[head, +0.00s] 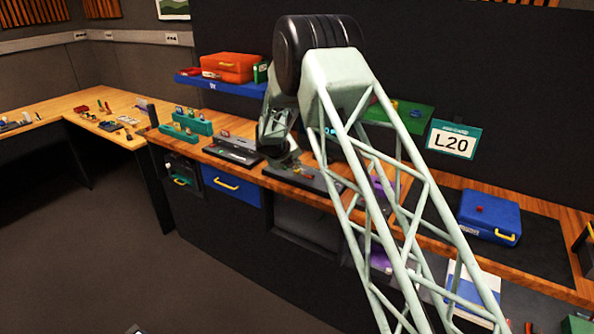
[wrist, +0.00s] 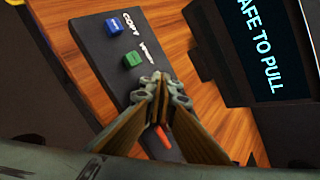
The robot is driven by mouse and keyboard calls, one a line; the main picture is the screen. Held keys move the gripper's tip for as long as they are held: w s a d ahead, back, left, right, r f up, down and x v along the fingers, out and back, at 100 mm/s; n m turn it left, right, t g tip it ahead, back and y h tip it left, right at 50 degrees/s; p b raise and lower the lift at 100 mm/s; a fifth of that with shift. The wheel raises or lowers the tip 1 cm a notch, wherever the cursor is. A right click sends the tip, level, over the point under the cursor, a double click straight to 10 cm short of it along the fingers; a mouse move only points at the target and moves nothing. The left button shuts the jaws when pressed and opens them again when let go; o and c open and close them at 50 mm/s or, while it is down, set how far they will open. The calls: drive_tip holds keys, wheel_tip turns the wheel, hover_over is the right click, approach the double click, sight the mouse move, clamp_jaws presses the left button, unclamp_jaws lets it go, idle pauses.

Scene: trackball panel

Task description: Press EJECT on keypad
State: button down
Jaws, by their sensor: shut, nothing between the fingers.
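A dark keypad (wrist: 97,48) lies on the wooden bench in the wrist view. It has a blue button (wrist: 117,26) by the word COPY and a green button (wrist: 132,60) by a word that seems to read VERIFY. A red part (wrist: 163,136), possibly a third button, shows in the gap between my fingers; its label is hidden, and no EJECT text is readable. My gripper (wrist: 158,90) is shut and empty, its fingertips over the keypad just below the green button. In the head view my gripper (head: 284,163) is low over a dark panel (head: 314,182) on the bench.
A dark screen (wrist: 262,48) reading "AFE TO PULL" stands right of the keypad. In the head view, a dark device (head: 232,149) lies left of my gripper, and a blue case (head: 490,214) sits far right. My arm hides part of the bench.

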sight(296, 171)
drive_tip(key=shift+r+p, duration=0.4)
drive_tip(key=shift+r, duration=0.15)
drive_tip(key=shift+r+p, duration=2.25)
drive_tip(key=shift+r, duration=0.25)
